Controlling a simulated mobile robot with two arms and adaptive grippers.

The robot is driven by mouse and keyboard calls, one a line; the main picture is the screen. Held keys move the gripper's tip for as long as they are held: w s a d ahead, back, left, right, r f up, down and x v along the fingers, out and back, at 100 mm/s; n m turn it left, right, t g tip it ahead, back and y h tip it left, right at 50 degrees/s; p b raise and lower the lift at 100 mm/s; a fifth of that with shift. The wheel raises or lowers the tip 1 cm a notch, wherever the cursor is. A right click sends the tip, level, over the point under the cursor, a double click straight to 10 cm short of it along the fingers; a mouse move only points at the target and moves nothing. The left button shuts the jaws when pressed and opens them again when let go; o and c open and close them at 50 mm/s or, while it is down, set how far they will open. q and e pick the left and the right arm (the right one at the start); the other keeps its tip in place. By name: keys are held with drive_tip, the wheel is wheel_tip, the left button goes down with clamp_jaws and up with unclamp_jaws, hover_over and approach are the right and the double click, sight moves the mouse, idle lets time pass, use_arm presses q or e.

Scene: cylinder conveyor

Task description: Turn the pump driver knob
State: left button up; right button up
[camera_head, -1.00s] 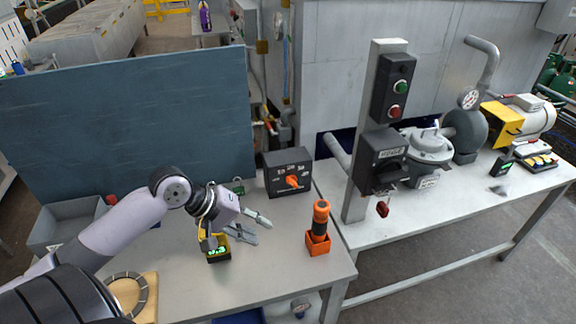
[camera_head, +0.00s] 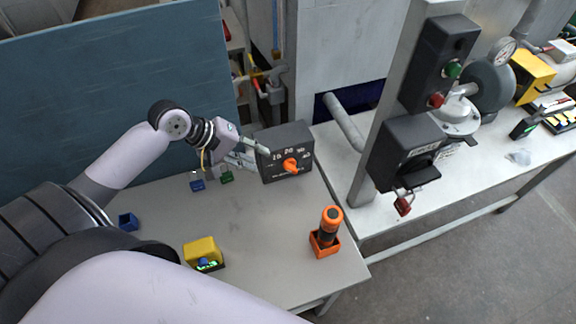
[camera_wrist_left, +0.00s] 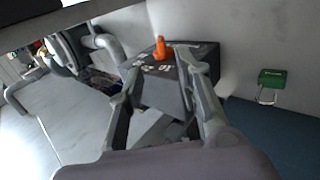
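The pump driver is a black box (camera_head: 278,139) near the back right edge of the left table, with an orange knob (camera_head: 291,165) on its front face. In the left wrist view the box (camera_wrist_left: 203,58) lies ahead of the fingers, and the orange knob (camera_wrist_left: 160,47) sticks up from it. My left gripper (camera_head: 258,159) is at the left side of the box, its fingers pointing toward the knob. The fingers are apart, with nothing between them; whether one touches the box is unclear. The left gripper (camera_wrist_left: 160,80) also shows open in the wrist view. My right gripper is not visible.
An orange-and-black tool (camera_head: 330,222) stands in an orange holder at the table's front right. A green padlock (camera_head: 227,177) and a blue padlock (camera_head: 197,185) are behind the arm. A yellow device (camera_head: 203,250) lies nearer. A grey post (camera_head: 394,109) with switch boxes stands right.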

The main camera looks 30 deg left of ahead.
sight(287, 169)
use_arm(q)
drive_tip(key=p+x, duration=0.1)
drive_tip(key=x, duration=0.8)
drive_tip(key=shift+w+d+f, duration=0.1)
drive_tip(key=shift+w+f, duration=0.05)
drive_tip(key=shift+w, duration=0.2)
drive_tip(key=p+x, duration=0.1)
drive_tip(key=x, duration=0.2)
drive_tip(key=shift+d+f, duration=0.1)
drive_tip(key=shift+f, duration=0.15)
drive_tip(key=shift+w+d+f, duration=0.15)
drive_tip(key=shift+w+f, duration=0.15)
drive_tip(key=shift+f, duration=0.15)
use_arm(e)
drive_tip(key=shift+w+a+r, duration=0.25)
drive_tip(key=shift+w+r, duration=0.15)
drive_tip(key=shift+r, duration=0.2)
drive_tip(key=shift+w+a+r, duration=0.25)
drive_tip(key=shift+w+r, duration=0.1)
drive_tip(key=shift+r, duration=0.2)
use_arm(q)
clamp_jaws()
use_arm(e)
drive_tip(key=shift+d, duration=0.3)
